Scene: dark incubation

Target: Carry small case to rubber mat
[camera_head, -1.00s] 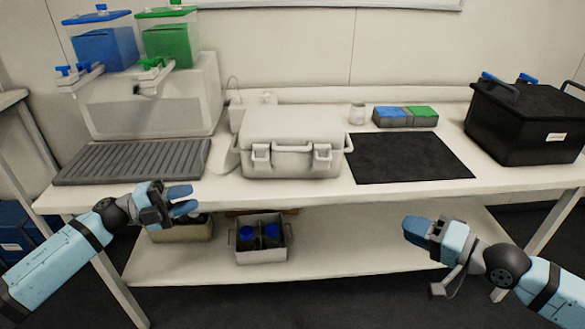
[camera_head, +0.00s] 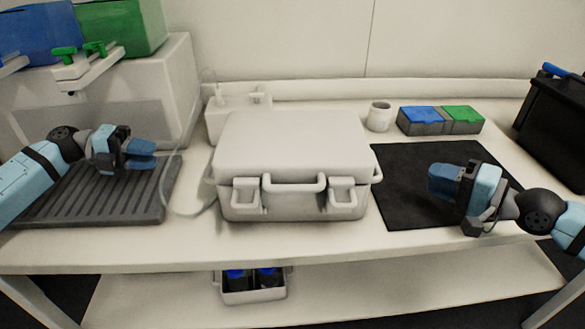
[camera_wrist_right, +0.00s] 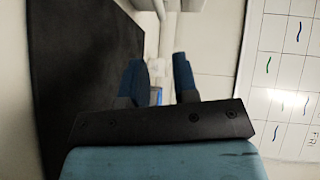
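The small case (camera_head: 290,145), pale grey with a front handle and two latches, sits closed on the bench in the middle of the head view. The black rubber mat (camera_head: 400,190) lies flat to its right, with nothing resting on it. The mat also shows in the right wrist view (camera_wrist_right: 85,60). My left gripper (camera_head: 143,155) is left of the case, above the ribbed tray, with its fingers apart and empty. My right gripper (camera_head: 440,182) is over the mat, right of the case. In the right wrist view its fingers (camera_wrist_right: 160,82) are apart with nothing gripped between them.
A ribbed grey tray (camera_head: 100,205) and a dispenser with blue and green tanks stand on the left. A white cup (camera_head: 379,116) and blue and green lidded boxes (camera_head: 440,119) stand behind the mat. A black bin (camera_head: 560,125) is at the far right. A thin tube loops left of the case.

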